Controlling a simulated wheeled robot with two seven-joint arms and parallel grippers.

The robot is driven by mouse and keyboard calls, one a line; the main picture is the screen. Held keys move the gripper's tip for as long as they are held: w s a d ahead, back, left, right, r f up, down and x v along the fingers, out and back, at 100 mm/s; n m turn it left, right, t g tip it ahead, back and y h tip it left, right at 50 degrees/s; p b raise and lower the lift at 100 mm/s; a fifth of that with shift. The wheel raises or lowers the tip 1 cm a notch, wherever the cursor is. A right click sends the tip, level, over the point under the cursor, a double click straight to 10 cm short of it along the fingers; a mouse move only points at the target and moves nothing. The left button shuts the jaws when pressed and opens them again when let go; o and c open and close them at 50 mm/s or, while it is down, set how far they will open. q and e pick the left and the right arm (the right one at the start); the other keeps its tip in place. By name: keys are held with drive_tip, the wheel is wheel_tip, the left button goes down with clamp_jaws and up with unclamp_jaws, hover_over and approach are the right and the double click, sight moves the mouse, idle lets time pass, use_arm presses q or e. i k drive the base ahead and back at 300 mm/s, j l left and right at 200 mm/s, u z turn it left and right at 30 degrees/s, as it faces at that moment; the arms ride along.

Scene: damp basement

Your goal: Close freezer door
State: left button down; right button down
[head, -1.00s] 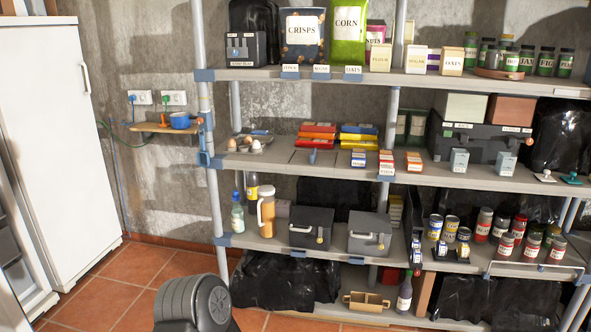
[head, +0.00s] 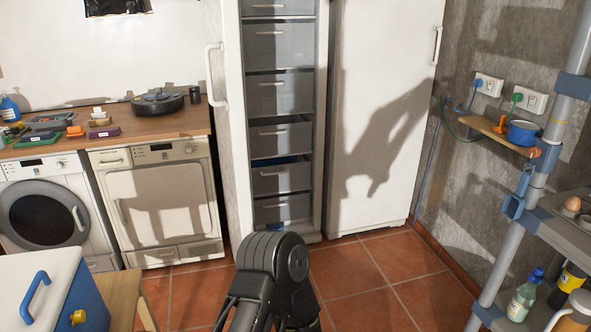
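The freezer is a tall white upright unit with its inside showing, a column of grey drawers (head: 280,90). Its freezer door (head: 234,130) stands open on the left side, swung out toward me and seen nearly edge-on. A white door handle (head: 213,75) sticks out on the door's left face. Neither gripper's fingertips can be seen.
A tall white cabinet (head: 385,120) with a shut door stands right of the freezer. A dryer (head: 155,200) and washing machine (head: 45,215) sit under a wooden counter (head: 165,122) at left. A blue-and-white box (head: 45,290) is near left. Shelving (head: 560,240) stands right. Tiled floor (head: 370,265) is clear ahead.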

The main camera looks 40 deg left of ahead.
sight(223, 57)
drive_tip(key=i+j+u, duration=0.15)
drive_tip(key=u, duration=0.3)
drive_tip(key=i+j+u, duration=0.15)
drive_tip(key=u, duration=0.3)
drive_tip(key=i+u, duration=0.3)
drive_tip(key=u, duration=0.15)
drive_tip(key=i+u, duration=0.2)
drive_tip(key=u, duration=0.25)
drive_tip(key=i+u, duration=0.2)
drive_tip(key=u, duration=0.25)
drive_tip(key=i+l+u, duration=0.1)
drive_tip(key=i+u, duration=0.2)
drive_tip(key=u, duration=0.35)
